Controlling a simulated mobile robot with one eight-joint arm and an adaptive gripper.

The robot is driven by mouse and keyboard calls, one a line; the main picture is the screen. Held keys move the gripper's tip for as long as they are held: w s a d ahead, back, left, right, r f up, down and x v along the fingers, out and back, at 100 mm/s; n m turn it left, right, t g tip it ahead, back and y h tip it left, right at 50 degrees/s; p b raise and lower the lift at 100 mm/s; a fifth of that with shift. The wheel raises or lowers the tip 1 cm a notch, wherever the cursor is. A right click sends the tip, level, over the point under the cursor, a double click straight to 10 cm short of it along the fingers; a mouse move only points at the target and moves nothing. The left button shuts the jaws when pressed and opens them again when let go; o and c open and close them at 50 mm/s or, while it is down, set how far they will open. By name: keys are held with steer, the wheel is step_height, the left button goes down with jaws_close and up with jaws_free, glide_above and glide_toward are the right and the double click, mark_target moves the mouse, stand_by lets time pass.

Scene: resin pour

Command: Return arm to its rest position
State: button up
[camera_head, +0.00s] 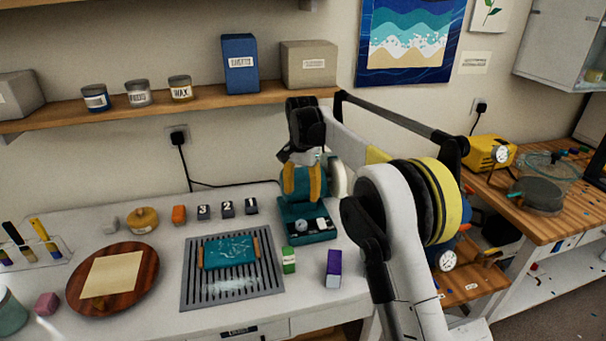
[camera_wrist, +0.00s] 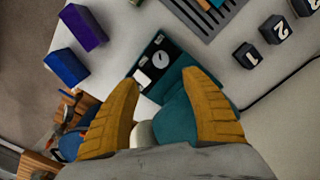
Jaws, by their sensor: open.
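My gripper (camera_head: 302,180) hangs over the back right of the white worktable (camera_head: 330,263). Its two yellow fingers are spread apart with nothing between their tips. In the wrist view, the fingers of my gripper (camera_wrist: 167,104) frame a teal machine (camera_wrist: 178,67) with a dial, which lies beyond them. In the head view the teal machine (camera_head: 305,222) stands just below and behind the fingers, partly hidden by them. I cannot tell whether the fingers touch it.
Left are a grey slotted tray (camera_head: 203,296), numbered black blocks (camera_head: 227,209) and a round wooden board (camera_head: 140,283). A wall shelf (camera_head: 210,101) runs behind. A wooden bench (camera_head: 545,225) stands right.

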steer(key=s+d+r+n+t+b, duration=0.2)
steer(key=s+d+r+t, duration=0.1)
steer(key=s+d+r, duration=1.15)
steer(key=s+d+f+n+t, duration=0.1)
steer(key=s+f, duration=0.4)
steer(key=s, duration=0.7)
steer(key=s+d+f+n+t+b, duration=0.1)
steer(key=s+d+f+t, duration=0.2)
steer(key=s, duration=0.9)
step_height(320, 180, down, 3)
steer(key=d, duration=0.3)
steer(key=shift+s+n, duration=0.2)
steer(key=shift+n, duration=0.2)
